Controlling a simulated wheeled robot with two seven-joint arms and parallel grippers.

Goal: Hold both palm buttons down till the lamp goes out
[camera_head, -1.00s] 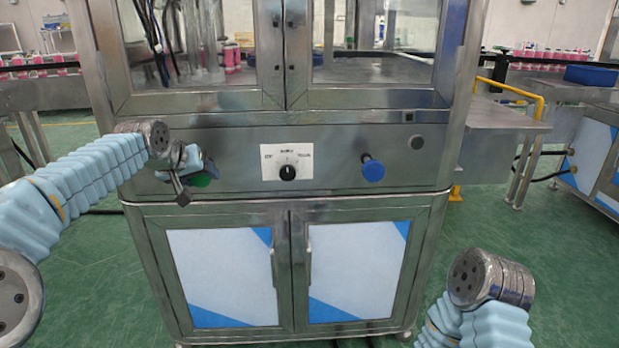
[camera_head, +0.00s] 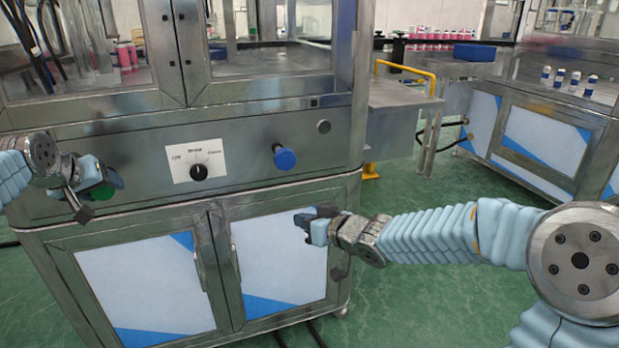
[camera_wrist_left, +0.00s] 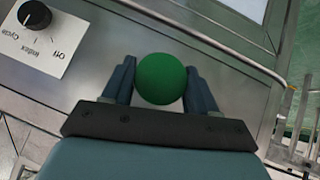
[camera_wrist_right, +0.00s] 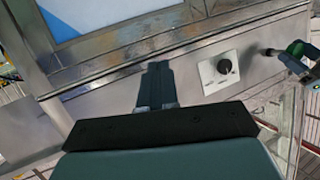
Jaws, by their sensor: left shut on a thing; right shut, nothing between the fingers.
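The green palm button (camera_wrist_left: 162,78) sits between the fingers of my left gripper (camera_wrist_left: 160,85), which is shut on it. In the head view my left gripper (camera_head: 92,195) largely covers the green button (camera_head: 108,190). The blue palm button (camera_head: 285,158) sticks out from the steel panel, with nothing touching it. My right gripper (camera_head: 308,220) is shut and empty, below and slightly right of the blue button, in front of the cabinet door. Its closed fingers (camera_wrist_right: 157,85) show in the right wrist view. I cannot pick out a lit lamp.
A white selector plate with a black knob (camera_head: 199,172) lies between the buttons. A side shelf (camera_head: 400,95) with a yellow rail is to the right. Green floor is open below it.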

